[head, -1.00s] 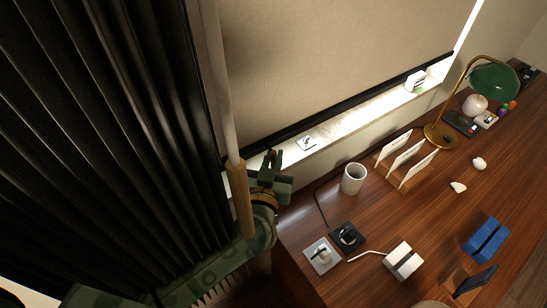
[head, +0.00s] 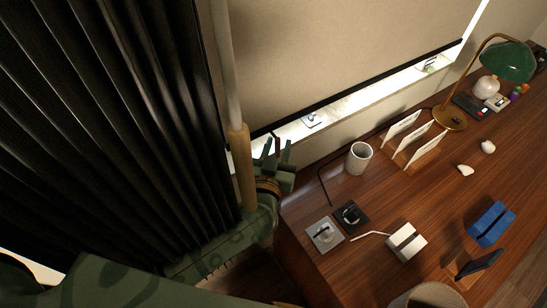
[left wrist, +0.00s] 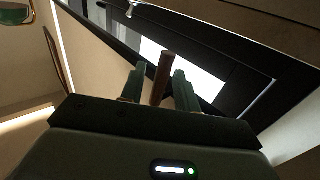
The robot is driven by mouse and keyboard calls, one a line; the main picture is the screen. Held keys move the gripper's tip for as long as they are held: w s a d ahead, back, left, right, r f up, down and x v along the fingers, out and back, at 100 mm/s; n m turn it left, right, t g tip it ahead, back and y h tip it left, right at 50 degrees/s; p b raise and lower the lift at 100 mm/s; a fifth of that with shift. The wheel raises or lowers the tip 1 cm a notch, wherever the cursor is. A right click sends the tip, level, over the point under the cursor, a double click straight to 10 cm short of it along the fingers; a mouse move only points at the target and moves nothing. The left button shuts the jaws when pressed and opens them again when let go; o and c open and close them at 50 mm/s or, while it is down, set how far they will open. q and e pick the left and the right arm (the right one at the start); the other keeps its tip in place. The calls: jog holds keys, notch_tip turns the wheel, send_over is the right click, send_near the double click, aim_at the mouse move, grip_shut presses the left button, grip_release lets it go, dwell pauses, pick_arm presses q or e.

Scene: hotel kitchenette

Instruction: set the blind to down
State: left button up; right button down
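The beige blind (head: 340,55) covers most of the window. Its dark bottom bar (head: 375,87) hangs a little above the bright sill, leaving a narrow gap. A pale rod with a wooden handle (head: 241,168) hangs at the blind's left side. My left gripper (head: 275,152) is just right of the handle in the head view, its wrist partly behind it. In the left wrist view the two fingers (left wrist: 158,85) stand apart, with a brown stick (left wrist: 161,75) between them and space on both sides. I cannot tell whether the stick is that handle. My right gripper is not in view.
Dark pleated curtain (head: 110,110) fills the left, close to my left arm. The wooden desk (head: 400,195) at right holds a white cup (head: 359,157), a card rack, a green lamp (head: 510,60) and several small items. A small white item (head: 312,120) lies on the sill.

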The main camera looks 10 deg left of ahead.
pick_arm(q)
jog(key=s+p, duration=0.1)
jog(key=s, duration=1.5)
jog(key=shift+p, duration=0.4)
jog(key=s+d+f+m+g+h, duration=0.2)
jog(key=d+f+h, duration=0.25)
jog(key=f, duration=0.35)
jog(key=s+a+f+m+g, duration=0.1)
jog(key=s+a+f+g, duration=0.15)
jog(key=f, duration=0.65)
jog(key=s+a+f+m+g, duration=0.15)
jog(key=s+f+g, duration=0.25)
jog(key=f, duration=0.4)
jog(key=s+a+f+g+y+b, duration=0.1)
jog(key=s+a+f+g, duration=0.3)
jog(key=s+a+f, duration=0.4)
jog(key=s+a+f+g+y+b, duration=0.1)
jog(key=s+a+f+g+y, duration=0.2)
jog(key=s+a+f, duration=0.5)
jog(key=s+f+g, duration=0.1)
jog(key=s, duration=0.5)
jog(key=shift+a+f+n+g, duration=0.2)
jog(key=shift+f+n+g, duration=0.05)
jog(key=shift+n+g, duration=0.1)
